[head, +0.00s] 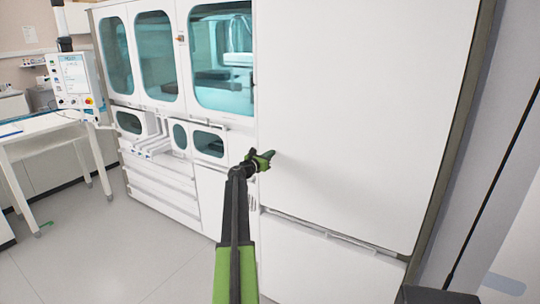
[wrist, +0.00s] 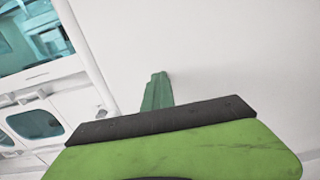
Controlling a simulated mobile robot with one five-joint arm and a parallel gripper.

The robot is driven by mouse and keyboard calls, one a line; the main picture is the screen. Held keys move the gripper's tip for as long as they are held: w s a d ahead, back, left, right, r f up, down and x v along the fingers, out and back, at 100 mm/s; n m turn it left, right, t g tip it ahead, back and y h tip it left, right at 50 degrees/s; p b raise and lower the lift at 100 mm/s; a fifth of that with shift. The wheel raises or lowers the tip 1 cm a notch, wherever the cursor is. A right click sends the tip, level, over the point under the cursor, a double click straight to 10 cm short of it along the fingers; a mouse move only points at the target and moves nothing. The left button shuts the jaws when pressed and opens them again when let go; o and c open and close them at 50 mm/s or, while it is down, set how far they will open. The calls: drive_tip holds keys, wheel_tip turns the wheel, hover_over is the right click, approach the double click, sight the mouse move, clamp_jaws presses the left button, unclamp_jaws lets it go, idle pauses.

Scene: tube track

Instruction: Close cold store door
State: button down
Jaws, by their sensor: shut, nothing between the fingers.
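The cold store door (head: 365,110) is the tall, plain white panel that fills the middle and right of the head view. It looks about flush with the cabinet front; I cannot tell whether a small gap is left. My gripper (head: 268,157) is shut and empty at the door's left edge, its tips at or very near the white face. In the wrist view the green fingers (wrist: 157,92) point at the same white surface (wrist: 210,45), with a soft shadow beside them. Contact is not clear.
A white machine with teal windows (head: 158,55) stands left of the door. A lower white panel (head: 325,265) with a handle bar is below it. A control screen (head: 72,75) and a white table (head: 40,125) are at the far left.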

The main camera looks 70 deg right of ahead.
drive_tip(key=v, duration=1.3)
drive_tip(key=shift+s+a, duration=0.2)
drive_tip(key=shift+a, duration=0.3)
